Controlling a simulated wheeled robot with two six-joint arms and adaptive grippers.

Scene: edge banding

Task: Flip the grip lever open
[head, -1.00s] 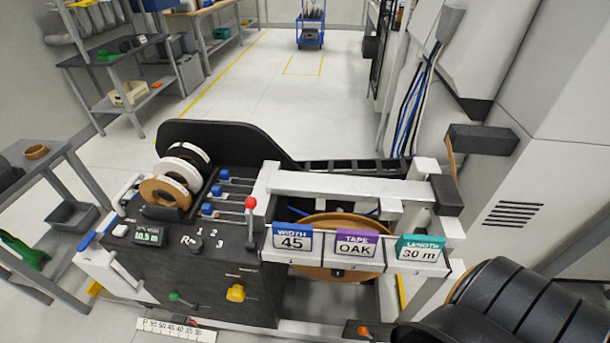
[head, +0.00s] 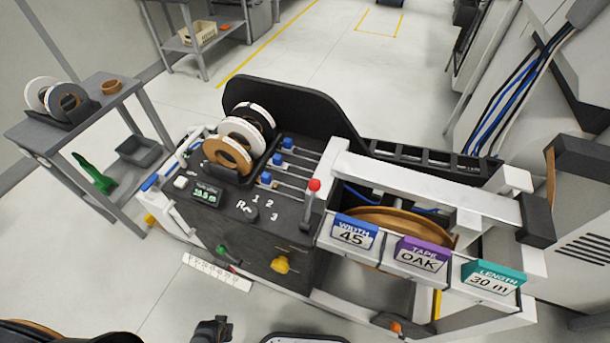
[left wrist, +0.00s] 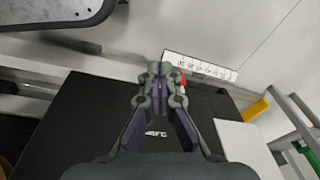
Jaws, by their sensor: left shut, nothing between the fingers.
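The black edge-banding machine (head: 262,240) stands in the middle of the head view. Its front has a small green-tipped lever (head: 222,250) and a yellow knob (head: 281,265); a red-knobbed lever (head: 313,190) stands upright on top. I cannot tell by label which is the grip lever. My left gripper (left wrist: 160,72) is shut and empty. In the left wrist view its tips are close to a small red part (left wrist: 183,82); contact cannot be told. A dark gripper part (head: 212,330) shows at the head view's bottom edge. My right gripper is not in view.
A white ruler (head: 217,272) lies by the machine's front, also in the left wrist view (left wrist: 200,68). Tape rolls (head: 228,152) and blue-handled levers (head: 287,143) are on top. Signs (head: 423,254) hang at right. A grey side table (head: 100,98) stands left. Open floor lies behind.

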